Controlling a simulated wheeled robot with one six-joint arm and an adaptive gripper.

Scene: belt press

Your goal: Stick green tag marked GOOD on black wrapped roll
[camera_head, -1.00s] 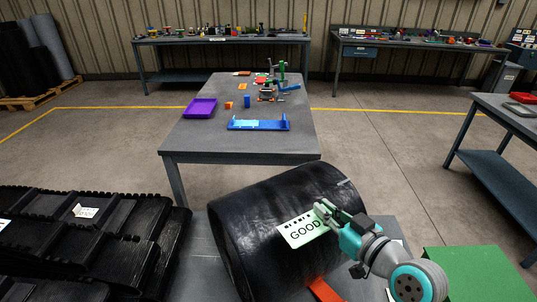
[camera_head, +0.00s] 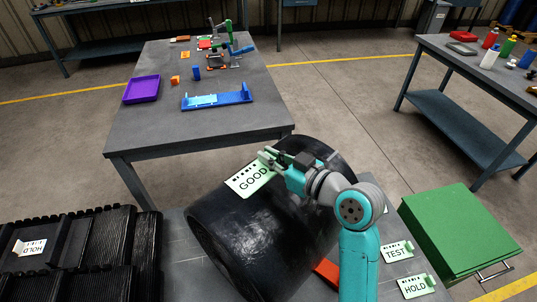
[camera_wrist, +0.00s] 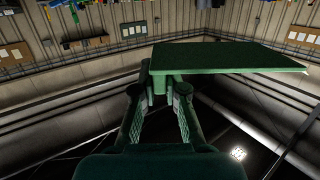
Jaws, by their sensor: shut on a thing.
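The green tag marked GOOD (camera_head: 251,180) is at the upper left of the black wrapped roll (camera_head: 245,240) in the head view. My gripper (camera_head: 270,160) is shut on the tag's right end, above the roll. In the wrist view the tag (camera_wrist: 230,57) is a dark green plate seen nearly edge-on, with my gripper (camera_wrist: 160,90) on a block under it. I cannot tell whether the tag touches the roll.
Tags marked TEST (camera_head: 396,251) and HOLD (camera_head: 415,286) lie right of the roll, near a red-orange piece (camera_head: 327,270). A green box (camera_head: 460,232) stands further right. Black ribbed belts (camera_head: 90,255) are at left. A grey table (camera_head: 150,125) stands behind the roll.

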